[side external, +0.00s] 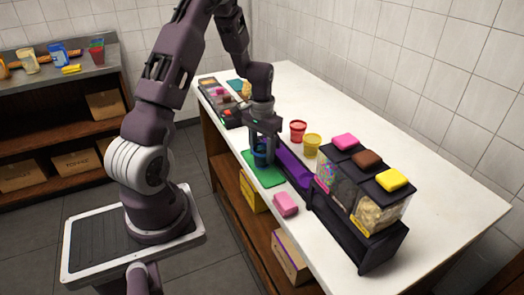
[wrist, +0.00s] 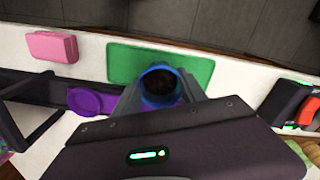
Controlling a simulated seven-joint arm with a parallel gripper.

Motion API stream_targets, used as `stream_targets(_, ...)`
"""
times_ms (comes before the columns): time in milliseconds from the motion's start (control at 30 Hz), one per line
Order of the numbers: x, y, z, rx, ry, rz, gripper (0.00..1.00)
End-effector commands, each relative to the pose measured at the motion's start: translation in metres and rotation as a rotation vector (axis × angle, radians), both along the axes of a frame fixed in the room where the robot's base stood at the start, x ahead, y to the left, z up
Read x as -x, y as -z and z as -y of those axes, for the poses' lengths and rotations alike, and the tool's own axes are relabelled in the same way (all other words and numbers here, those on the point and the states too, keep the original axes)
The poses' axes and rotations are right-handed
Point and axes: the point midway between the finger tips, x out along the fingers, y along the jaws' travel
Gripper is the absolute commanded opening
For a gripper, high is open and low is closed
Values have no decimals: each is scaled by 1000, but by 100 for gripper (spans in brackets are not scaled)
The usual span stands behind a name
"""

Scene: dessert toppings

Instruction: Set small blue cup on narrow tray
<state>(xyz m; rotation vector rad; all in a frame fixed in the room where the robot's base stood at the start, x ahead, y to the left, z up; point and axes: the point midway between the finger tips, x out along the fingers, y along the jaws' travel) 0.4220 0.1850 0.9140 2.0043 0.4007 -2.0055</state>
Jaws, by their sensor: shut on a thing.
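The small blue cup (side external: 261,158) is between the fingers of my gripper (side external: 263,146), which is shut on it. In the wrist view the cup (wrist: 159,103) shows its round blue rim and a dark inside. It is over the inner edge of a flat green mat (side external: 266,178); I cannot tell whether it touches the mat. A long, narrow dark tray (wrist: 38,87) runs beside the mat, with a purple scoop-like piece (side external: 290,164) along it. My gripper hides part of this tray in the wrist view.
Red (side external: 298,131) and yellow (side external: 312,144) tubs stand behind the tray. A pink block (side external: 286,204) lies near the front edge. A dark topping dispenser (side external: 360,240) stands at right, and a compartment box (side external: 222,101) at the far left. The counter's back right is clear.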

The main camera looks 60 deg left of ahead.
Motion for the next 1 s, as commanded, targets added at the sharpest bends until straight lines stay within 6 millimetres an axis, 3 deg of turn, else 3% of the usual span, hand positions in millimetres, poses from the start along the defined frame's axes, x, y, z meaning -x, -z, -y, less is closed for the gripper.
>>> stream_targets(267, 0, 2, 0, 0, 0, 1, 2)
stream_targets(300, 0, 2, 0, 0, 0, 1, 53)
stream_targets(400, -1, 2, 0, -1, 0, 2, 71)
stream_targets(767, -1, -5, -1, -2, 0, 3, 71)
stream_targets(1000, -2, -67, -1, -6, 0, 7, 71)
